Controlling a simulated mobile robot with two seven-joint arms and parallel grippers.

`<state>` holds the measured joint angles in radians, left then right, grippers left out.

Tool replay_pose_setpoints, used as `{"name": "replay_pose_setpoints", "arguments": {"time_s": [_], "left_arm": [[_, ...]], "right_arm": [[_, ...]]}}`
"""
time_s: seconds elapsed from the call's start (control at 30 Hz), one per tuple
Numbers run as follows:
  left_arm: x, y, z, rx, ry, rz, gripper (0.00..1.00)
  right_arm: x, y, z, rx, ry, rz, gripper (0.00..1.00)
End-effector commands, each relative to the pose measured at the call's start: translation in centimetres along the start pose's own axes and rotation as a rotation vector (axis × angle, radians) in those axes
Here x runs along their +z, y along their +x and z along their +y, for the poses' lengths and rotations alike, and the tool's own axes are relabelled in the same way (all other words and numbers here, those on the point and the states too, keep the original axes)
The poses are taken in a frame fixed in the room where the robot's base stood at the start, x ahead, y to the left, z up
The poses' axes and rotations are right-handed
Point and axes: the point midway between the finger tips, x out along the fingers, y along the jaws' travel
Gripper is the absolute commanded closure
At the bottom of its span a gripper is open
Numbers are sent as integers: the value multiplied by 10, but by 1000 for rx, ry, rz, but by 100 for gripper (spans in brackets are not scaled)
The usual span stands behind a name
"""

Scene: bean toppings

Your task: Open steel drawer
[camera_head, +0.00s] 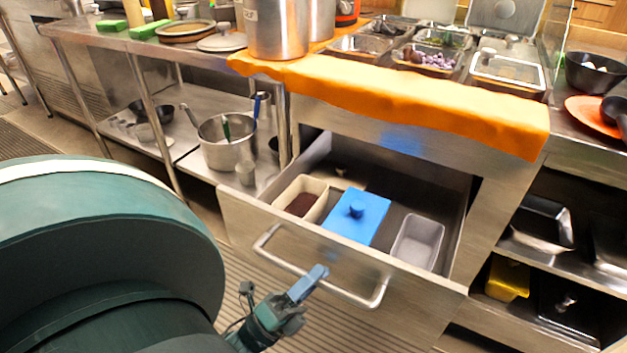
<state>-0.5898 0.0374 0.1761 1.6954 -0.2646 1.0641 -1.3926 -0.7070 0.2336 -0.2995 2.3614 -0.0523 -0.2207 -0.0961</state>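The steel drawer (330,278) is pulled out from the counter under the orange cloth. Its bar handle (322,280) runs across the front face. Inside the drawer are a beige container with dark contents (301,199), a blue lidded box (357,216) and an empty grey metal pan (418,241). My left gripper (301,292) is at the front of the drawer, by the middle of the handle. Its blue fingertip overlaps the bar in the picture; I cannot tell whether it touches or grips it. My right gripper is not in view.
An orange cloth (400,102) hangs over the counter edge above the drawer. Topping pans (508,76) and a large steel pot (276,30) stand on the counter. A side shelf holds a saucepan (226,146). Striped floor (255,262) shows below the drawer front.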

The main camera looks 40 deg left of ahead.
Motion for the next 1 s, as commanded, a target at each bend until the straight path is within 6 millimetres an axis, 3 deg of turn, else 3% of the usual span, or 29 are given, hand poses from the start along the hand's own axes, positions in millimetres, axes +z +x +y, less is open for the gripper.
{"name": "replay_pose_setpoints", "arguments": {"time_s": [0.13,0.27,0.7,1.0], "left_arm": [[0,-4,0,1,0,0,75],[0,-22,1,4,0,-1,75],[0,-113,1,4,0,-1,75],[0,-132,0,0,0,0,75]], "right_arm": [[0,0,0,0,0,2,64],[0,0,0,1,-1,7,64],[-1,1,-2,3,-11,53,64],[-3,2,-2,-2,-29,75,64]]}}
